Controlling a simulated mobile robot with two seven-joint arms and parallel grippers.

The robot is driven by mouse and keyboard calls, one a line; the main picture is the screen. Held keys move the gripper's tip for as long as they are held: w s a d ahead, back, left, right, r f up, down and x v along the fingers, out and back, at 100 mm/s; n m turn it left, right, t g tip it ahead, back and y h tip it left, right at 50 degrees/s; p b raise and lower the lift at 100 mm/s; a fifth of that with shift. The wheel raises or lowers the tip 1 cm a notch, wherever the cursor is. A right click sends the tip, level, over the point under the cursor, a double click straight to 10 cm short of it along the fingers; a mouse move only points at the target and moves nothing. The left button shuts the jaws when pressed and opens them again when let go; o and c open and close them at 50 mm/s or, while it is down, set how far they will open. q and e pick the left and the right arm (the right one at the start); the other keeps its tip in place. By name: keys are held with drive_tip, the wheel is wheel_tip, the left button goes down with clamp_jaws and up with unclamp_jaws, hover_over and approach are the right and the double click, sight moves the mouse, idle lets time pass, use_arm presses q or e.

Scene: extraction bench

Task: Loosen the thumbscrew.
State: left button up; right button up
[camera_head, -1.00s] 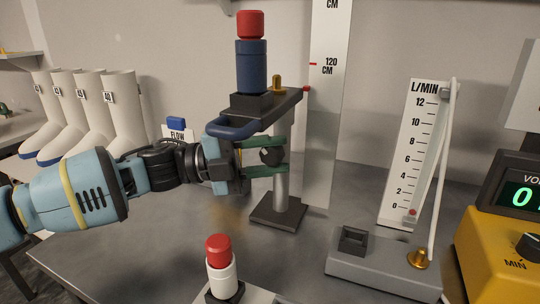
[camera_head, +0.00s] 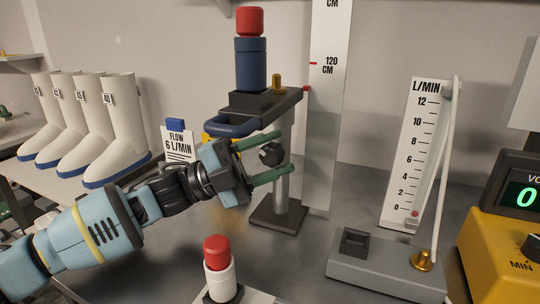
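The thumbscrew (camera_head: 271,154) is a dark round knob on the grey post (camera_head: 283,185) of the stand. My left gripper (camera_head: 284,151) has two green fingers, one above the knob and one below it. The fingers are spread, with visible gaps to the knob on both sides, and slant up to the right. The post carries a platform with a blue handle (camera_head: 232,127) and a blue, red-capped cylinder (camera_head: 251,62) on top. My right gripper is not in view.
A white, red-capped cylinder (camera_head: 219,270) stands in front. A flow gauge (camera_head: 409,150) on a grey base (camera_head: 380,268) and a yellow meter (camera_head: 492,255) are at right. White boots (camera_head: 122,125) and a flow card (camera_head: 178,144) are at left.

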use_arm(q)
drive_tip(key=shift+o, duration=1.1)
drive_tip(key=shift+a+f, duration=0.1)
drive_tip(key=shift+a, duration=0.05)
drive_tip(key=shift+a+f, duration=0.15)
drive_tip(key=shift+a, duration=0.2)
drive_tip(key=s+a+f, duration=0.1)
drive_tip(key=a, duration=1.4)
drive_tip(key=shift+s+a+f+b, duration=0.2)
drive_tip(key=shift+s+a+b, duration=0.15)
drive_tip(key=shift+s, duration=0.05)
